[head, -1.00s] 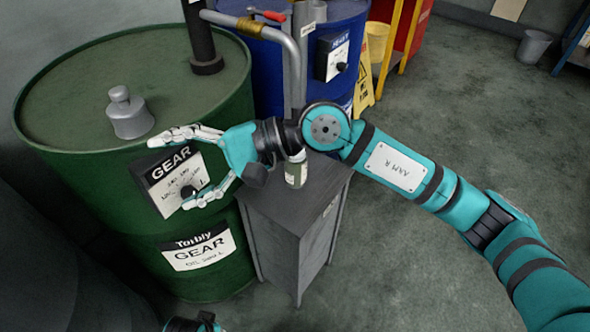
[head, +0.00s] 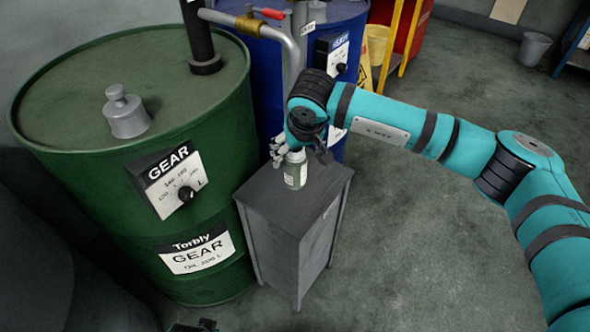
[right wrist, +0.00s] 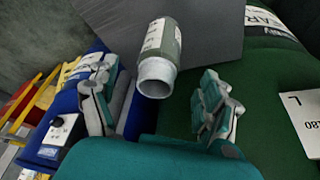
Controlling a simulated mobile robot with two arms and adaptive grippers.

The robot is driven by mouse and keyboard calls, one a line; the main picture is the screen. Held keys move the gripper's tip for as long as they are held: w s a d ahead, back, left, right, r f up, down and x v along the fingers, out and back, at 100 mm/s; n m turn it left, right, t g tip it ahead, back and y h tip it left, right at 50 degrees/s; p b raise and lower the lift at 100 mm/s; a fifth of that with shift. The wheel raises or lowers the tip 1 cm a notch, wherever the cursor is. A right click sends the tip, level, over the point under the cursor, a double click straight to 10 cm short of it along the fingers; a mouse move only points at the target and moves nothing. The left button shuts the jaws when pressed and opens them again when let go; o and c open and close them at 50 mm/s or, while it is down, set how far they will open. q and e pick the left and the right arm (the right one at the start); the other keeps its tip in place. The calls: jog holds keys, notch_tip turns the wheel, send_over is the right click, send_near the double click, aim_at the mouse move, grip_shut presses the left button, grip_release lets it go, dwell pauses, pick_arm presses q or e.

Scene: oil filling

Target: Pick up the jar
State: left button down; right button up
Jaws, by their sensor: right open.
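The jar (head: 295,172), small and grey-green with a pale label and a light top, stands upright on the dark grey cabinet (head: 262,190). In the right wrist view the jar (right wrist: 160,60) shows ahead, between the directions of the two finger groups. My right gripper (head: 281,154) is just behind the jar in the head view, partly hidden by my wrist. In the right wrist view my right gripper (right wrist: 158,98) has its fingers spread wide, with no visible contact on the jar.
A large green gear-oil drum (head: 110,190) stands close left of the cabinet, with a grey metal fitting (head: 126,112) on top. A blue drum (head: 265,85) and a grey pipe (head: 235,22) stand behind. The floor at right is open.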

aim_at(295, 161)
jog(key=x, duration=0.6)
jog(key=shift+w+f, duration=0.15)
jog(key=shift+f, duration=0.15)
jog(key=shift+w+f, duration=0.1)
jog(key=shift+f, duration=0.05)
jog(key=c, duration=0.6)
pick_arm(q)
jog(key=shift+w+r, duration=0.15)
jog(key=shift+r, duration=0.8)
pick_arm(e)
jog(key=c, duration=0.8)
jog(key=shift+r, duration=0.3)
jog(key=shift+c, duration=0.2)
